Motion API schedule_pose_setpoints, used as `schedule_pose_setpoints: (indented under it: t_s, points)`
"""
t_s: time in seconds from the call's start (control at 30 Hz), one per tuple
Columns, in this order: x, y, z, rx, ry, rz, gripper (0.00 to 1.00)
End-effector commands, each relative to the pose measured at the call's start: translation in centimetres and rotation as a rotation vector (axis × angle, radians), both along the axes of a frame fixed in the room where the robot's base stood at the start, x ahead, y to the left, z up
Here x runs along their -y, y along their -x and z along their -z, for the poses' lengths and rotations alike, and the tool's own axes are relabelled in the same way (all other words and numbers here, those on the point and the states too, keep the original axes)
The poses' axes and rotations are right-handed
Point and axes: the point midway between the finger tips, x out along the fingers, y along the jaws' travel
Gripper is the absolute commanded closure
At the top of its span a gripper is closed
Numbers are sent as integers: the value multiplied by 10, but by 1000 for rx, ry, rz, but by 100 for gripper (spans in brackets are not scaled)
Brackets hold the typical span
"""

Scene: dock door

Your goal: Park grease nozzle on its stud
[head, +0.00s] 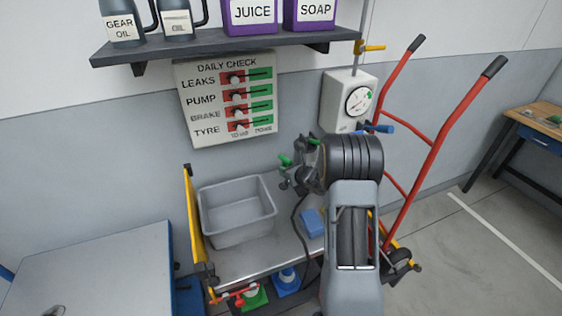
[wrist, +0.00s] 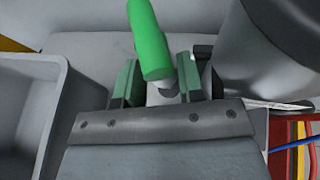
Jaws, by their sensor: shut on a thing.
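The grease nozzle, with a bright green grip (wrist: 150,40), sits between the two jaws of my gripper (wrist: 158,85) in the wrist view. The jaws have dull green pads and are shut on it. In the head view my gripper (head: 300,178) is above the back of the metal bench, right of the grey bin, with bright green (head: 286,160) showing beside it. A black cable or hose hangs below it. A grey gauge box (head: 342,98) with a dial is on the wall, and a blue-handled part (head: 378,128) sticks out below it, partly behind my arm. I cannot make out the stud.
A grey bin (head: 238,235) stands on the metal bench (head: 240,264), with a blue block (head: 313,223) to its right. A red hand truck (head: 435,140) stands right of my arm. A shelf (head: 225,45) with bottles and jugs is above the check board (head: 228,100).

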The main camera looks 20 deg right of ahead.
Motion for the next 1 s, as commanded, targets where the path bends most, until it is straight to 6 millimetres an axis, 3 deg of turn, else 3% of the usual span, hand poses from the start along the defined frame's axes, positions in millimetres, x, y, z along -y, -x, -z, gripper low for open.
schedule_pose_setpoints:
  t_s: [0.27, 0.8, 1.0]
  points:
    - [-4, -1, 9, 0, -1, -6, 96]
    - [-2, 0, 54, 1, 0, -3, 96]
    - [-1, 0, 58, 1, 0, -1, 96]
